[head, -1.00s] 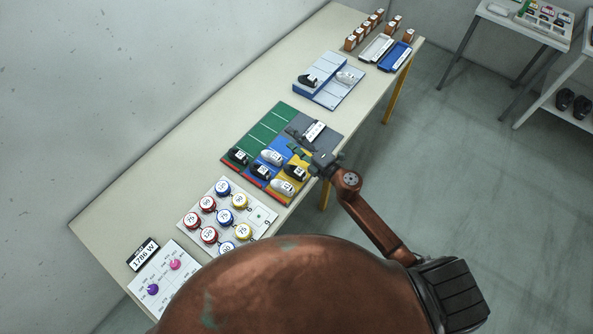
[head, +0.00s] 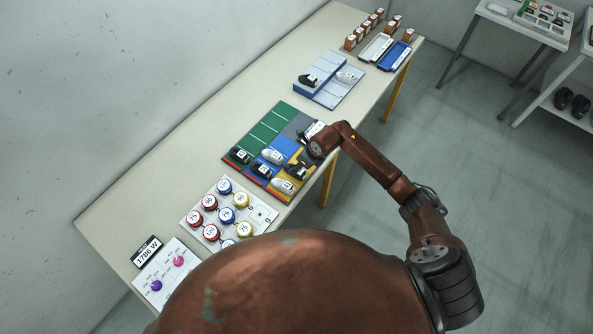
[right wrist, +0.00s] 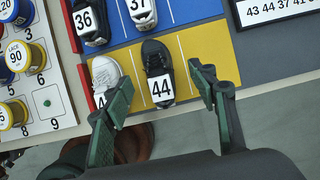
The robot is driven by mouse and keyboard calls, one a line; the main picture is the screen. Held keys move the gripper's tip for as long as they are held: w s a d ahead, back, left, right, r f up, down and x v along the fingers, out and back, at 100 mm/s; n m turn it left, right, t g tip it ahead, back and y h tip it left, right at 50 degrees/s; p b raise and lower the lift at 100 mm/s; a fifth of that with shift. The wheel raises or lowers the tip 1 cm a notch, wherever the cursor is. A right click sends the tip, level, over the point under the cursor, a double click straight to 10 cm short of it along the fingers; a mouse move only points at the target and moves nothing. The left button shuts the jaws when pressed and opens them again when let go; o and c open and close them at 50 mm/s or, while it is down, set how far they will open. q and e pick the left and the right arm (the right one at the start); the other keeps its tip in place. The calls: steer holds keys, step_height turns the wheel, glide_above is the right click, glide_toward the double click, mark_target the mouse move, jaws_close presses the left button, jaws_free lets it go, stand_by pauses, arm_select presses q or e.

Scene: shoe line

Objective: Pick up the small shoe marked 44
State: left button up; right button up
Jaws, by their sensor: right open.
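The small black shoe marked 44 (right wrist: 158,74) lies on the yellow lane in the right wrist view. In the head view it is partly hidden beneath my right gripper (head: 300,165). In the right wrist view my right gripper (right wrist: 162,88) is open. Its two green fingers reach to either side of the shoe marked 44, and nothing is between them but that shoe in the line of sight; I cannot tell the height gap. A white shoe (right wrist: 107,72) lies just left of it, with the left finger over its tag. My left gripper is not in view.
Shoes marked 36 (right wrist: 87,20) and 37 (right wrist: 141,12) lie on the blue lane (right wrist: 117,30) beside the yellow one. A numbered spool board (right wrist: 55,105) lies to the left. A grey area with a number card (right wrist: 268,10) is at the right.

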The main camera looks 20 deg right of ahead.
steer(key=x, duration=0.4)
steer(key=shift+a+f+p, duration=0.1)
steer(key=shift+a+p, duration=0.1)
steer(key=shift+p, duration=0.15)
steer(key=c, duration=1.3)
steer(key=shift+o, duration=0.2)
